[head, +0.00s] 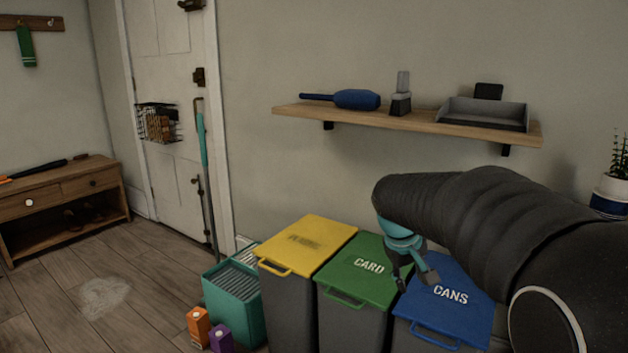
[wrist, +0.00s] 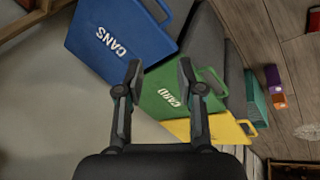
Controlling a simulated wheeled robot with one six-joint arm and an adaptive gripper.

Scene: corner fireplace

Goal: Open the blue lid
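The blue lid (head: 459,307) marked CANS lies flat and shut on the rightmost grey bin in the head view. Its loop handle (head: 436,339) is at the front edge. The lid also shows at the upper left of the wrist view (wrist: 135,27), with its handle (wrist: 158,12) at the top. My gripper (head: 415,284) is above the seam between the green and blue lids, with its fingers pointing down. In the wrist view my gripper (wrist: 160,72) has its two fingers apart with nothing between them. It is apart from the blue handle.
The green lid (head: 361,283) marked CARD and the yellow lid (head: 321,233) are shut on the bins to the left. A teal crate (head: 236,315) stands beside them. A wooden shelf (head: 420,125) holding several items is on the wall above. The floor at left is mostly clear.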

